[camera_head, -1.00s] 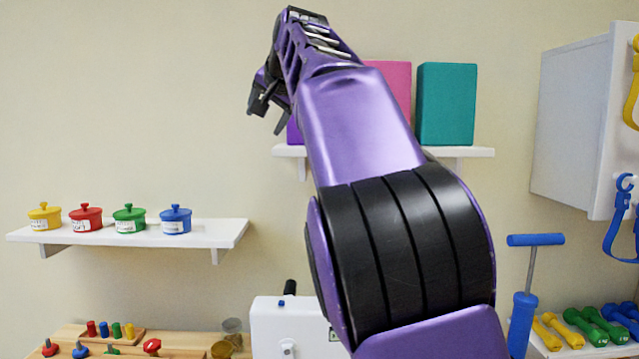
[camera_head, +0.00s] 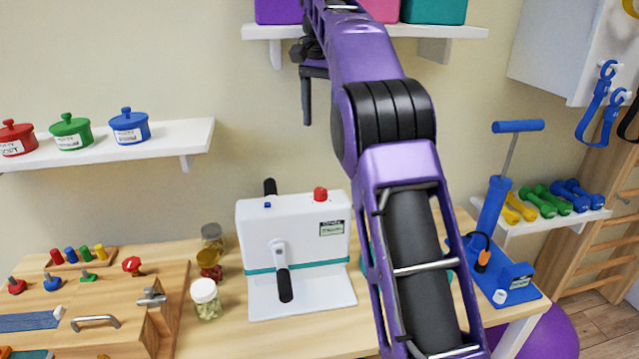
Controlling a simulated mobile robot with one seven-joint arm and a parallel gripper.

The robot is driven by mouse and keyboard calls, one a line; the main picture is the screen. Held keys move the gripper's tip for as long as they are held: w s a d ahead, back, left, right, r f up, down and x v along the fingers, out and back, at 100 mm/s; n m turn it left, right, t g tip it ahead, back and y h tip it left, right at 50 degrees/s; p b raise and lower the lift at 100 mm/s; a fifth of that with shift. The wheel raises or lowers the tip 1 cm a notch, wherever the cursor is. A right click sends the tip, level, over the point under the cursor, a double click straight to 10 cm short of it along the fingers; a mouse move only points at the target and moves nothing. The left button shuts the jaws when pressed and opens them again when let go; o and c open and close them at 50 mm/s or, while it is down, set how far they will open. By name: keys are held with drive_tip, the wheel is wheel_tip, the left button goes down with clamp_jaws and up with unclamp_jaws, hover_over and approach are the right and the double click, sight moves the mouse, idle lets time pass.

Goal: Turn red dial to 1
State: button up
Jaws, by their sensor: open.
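A red lobed knob (camera_head: 132,265) stands at the back of the wooden activity board (camera_head: 165,290) on the table's left side. A smaller red knob (camera_head: 17,286) sits on a bolt at the board's left. A red round knob (camera_head: 320,194) is on top of the white crank machine (camera_head: 292,240). I cannot tell which of these is the red dial, and no number marks are readable. My gripper (camera_head: 307,100) is open and empty, pointing down in the air below the upper shelf, above and behind the machine. One finger largely hides the other.
Jars (camera_head: 206,298) stand between the board and the machine. A shelf (camera_head: 180,138) with red, green and blue pots hangs at left. Above is a shelf (camera_head: 455,32) with coloured blocks. A blue pump (camera_head: 492,205) stands at right. My arm hides part of the table.

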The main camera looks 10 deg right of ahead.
sight(321, 190)
wheel_tip(321, 190, down, 17)
drive_tip(key=shift+r+b, duration=0.15)
drive_tip(key=shift+b, duration=0.95)
drive_tip(key=shift+c, duration=0.2)
clamp_jaws()
